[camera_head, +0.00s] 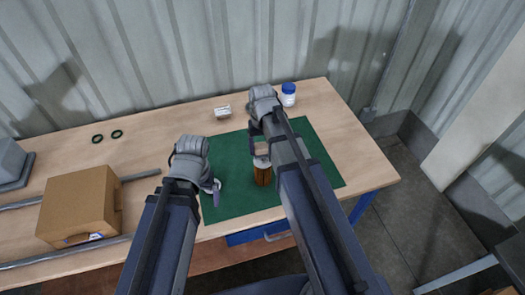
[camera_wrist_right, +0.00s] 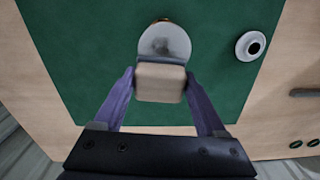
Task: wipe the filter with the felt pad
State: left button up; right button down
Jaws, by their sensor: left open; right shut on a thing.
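The filter (camera_head: 262,174) is an orange-brown cylinder standing upright on the green mat (camera_head: 318,158); its round grey top (camera_wrist_right: 165,40) shows in the right wrist view. My right gripper (camera_head: 257,140) is shut on the felt pad (camera_wrist_right: 160,83), a beige block with a grey layer on its far side. The pad overlaps the near edge of the filter's top in the right wrist view; I cannot tell whether they touch. In the head view, my right arm partly covers the filter and hides most of the pad. My left gripper (camera_head: 215,188) is open, left of the filter.
A white round part with a dark hole (camera_wrist_right: 250,46) lies on the mat by my left gripper. A blue-capped bottle (camera_head: 288,94) and a small white item (camera_head: 222,112) stand behind. Two black rings (camera_head: 107,136), a cardboard box (camera_head: 78,205) and metal rails are on the left.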

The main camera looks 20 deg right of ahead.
aim_at(263, 162)
jog(key=shift+s+a+f, duration=0.1)
jog(key=shift+s+a, duration=0.05)
jog(key=shift+s, duration=0.65)
jog(key=shift+s+a+f, duration=0.1)
jog(key=shift+s+a, duration=0.05)
jog(key=shift+s, duration=0.65)
jog(key=shift+s, duration=0.1)
jog(key=shift+s+a, duration=0.25)
jog(key=shift+s, duration=0.95)
jog(key=shift+w+d, duration=0.2)
jog(key=shift+w, duration=0.95)
jog(key=shift+w+d, duration=0.1)
jog(key=shift+w, duration=0.2)
jog(key=shift+w, duration=0.1)
